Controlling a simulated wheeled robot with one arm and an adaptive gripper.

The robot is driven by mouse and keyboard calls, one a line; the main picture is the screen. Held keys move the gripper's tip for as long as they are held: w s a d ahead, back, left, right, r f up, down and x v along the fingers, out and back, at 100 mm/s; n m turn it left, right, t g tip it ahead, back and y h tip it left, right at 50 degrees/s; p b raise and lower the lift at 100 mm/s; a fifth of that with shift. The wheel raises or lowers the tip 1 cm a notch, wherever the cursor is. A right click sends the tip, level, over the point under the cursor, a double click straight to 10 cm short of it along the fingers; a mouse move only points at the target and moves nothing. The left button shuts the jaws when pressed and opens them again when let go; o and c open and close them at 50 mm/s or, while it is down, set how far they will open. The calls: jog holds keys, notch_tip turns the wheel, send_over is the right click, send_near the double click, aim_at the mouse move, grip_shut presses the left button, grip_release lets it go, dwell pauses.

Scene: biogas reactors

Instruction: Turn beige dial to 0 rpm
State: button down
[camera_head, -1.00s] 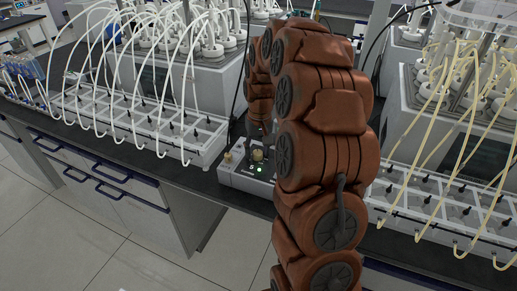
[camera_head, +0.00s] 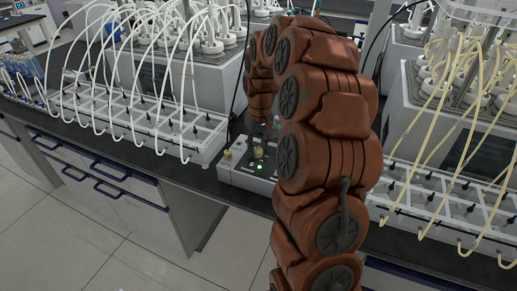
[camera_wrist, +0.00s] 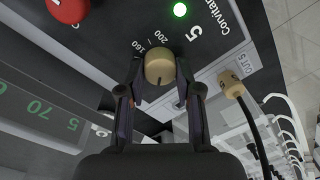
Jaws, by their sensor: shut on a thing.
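The beige dial (camera_wrist: 160,67) sits on the dark top panel of a small control box (camera_head: 240,178). In the wrist view it has a dark pointer mark on its near side, and the printed numbers 160 and 200 show beside it. My gripper (camera_wrist: 160,82) is shut on the dial, with one dark finger on each side of it. In the head view the beige dial (camera_head: 258,153) is small and my gripper is mostly hidden by my own arm. The 0 rpm mark cannot be made out.
A red knob (camera_wrist: 68,8) and a lit green light (camera_wrist: 180,9) are on the same panel. A beige plug with a black cable (camera_wrist: 231,84) is at the box's side. Racks with white tubes (camera_head: 150,120) and yellow tubes (camera_head: 440,195) stand left and right.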

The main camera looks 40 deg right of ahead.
jog(key=n+b, duration=0.2)
jog(key=n, duration=0.2)
jog(key=shift+a+f+n, duration=0.1)
jog(key=shift+n, duration=0.2)
jog(key=n+b, duration=0.1)
jog(key=n, duration=0.3)
jog(key=shift+n, duration=0.3)
jog(key=n, duration=0.5)
jog(key=shift+a+r+g, duration=0.1)
jog(key=shift+r+g, duration=0.1)
jog(key=shift+g, duration=0.1)
jog(key=shift+n+h+p, duration=0.3)
jog(key=shift+n+p, duration=0.6)
jog(key=shift+n, duration=1.6)
jog(key=c, duration=1.1)
grip_release()
jog(key=o, duration=0.3)
jog(key=shift+f, duration=0.1)
